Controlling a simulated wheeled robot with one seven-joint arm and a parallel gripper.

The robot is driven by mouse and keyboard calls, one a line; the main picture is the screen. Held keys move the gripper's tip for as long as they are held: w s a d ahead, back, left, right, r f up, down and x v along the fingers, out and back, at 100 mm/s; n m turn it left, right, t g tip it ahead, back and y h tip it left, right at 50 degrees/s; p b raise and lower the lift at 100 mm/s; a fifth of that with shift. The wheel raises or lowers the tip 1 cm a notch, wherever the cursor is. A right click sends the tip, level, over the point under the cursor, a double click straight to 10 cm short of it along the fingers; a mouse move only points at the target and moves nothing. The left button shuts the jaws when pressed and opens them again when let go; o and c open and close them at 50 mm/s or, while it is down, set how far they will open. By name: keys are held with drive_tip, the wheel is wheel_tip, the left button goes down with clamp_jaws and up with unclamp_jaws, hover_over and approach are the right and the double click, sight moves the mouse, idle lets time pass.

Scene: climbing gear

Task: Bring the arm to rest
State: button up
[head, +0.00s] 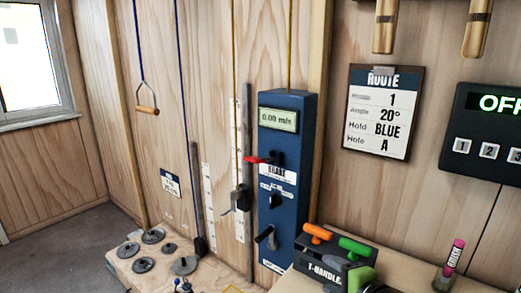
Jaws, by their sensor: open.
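My arm and my gripper do not show in the head view. The task names no other object.
A blue brake box (284,185) with a red lever stands against the wooden wall. A T-handle holder (325,262) with orange and green handles is at the lower middle. Disc weights (185,265) lie on a low ledge. A route card (383,112) and keypad panel (488,145) hang right.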

drive_tip(key=s+a+r+n+g+h+p, duration=0.2)
drive_tip(key=s+a+r+n+g+p, duration=0.25)
drive_tip(key=s+n, duration=0.55)
drive_tip(key=s+d+r+n+g+h+p, duration=0.1)
drive_tip(key=s+r+n, duration=0.3)
drive_tip(key=s, duration=0.9)
drive_tip(key=shift+s+d+r+n+g+h+p, duration=0.2)
drive_tip(key=shift+r+n+g+h+p, duration=0.1)
drive_tip(key=shift+n+g+h, duration=0.45)
